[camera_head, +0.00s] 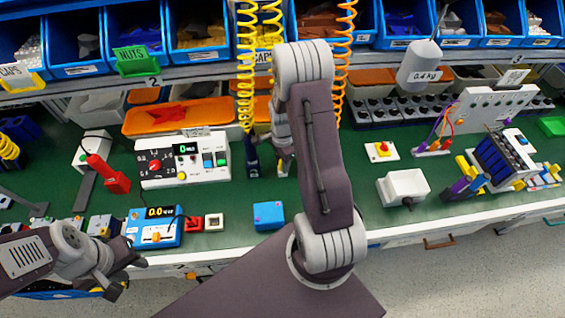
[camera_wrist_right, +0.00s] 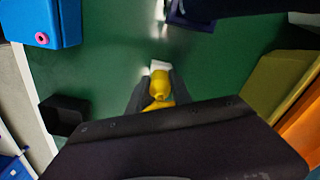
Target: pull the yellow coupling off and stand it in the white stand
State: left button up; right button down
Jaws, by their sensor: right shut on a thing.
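The yellow coupling (camera_wrist_right: 159,84) is between the two dark fingers of my right gripper (camera_wrist_right: 157,92) in the right wrist view, and the gripper is shut on it. A small white piece (camera_wrist_right: 160,67) shows just beyond the coupling; it may be the white stand, and I cannot tell whether they touch. In the head view my right arm covers most of this spot, and the right gripper (camera_head: 284,152) shows only in part. My left gripper (camera_head: 126,277) is open and empty at the front edge of the bench, lower left.
A dark blue tool (camera_head: 252,158) hangs on a yellow coiled hose close to my right gripper. A blue block (camera_head: 268,214) stands near the bench's front edge. A white switch panel (camera_head: 183,160) is to the left, and a white box (camera_head: 403,186) to the right.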

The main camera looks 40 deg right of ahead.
jog(key=shift+f, duration=0.2)
jog(key=c, duration=1.1)
grip_release()
notch_tip(320, 180, up, 9)
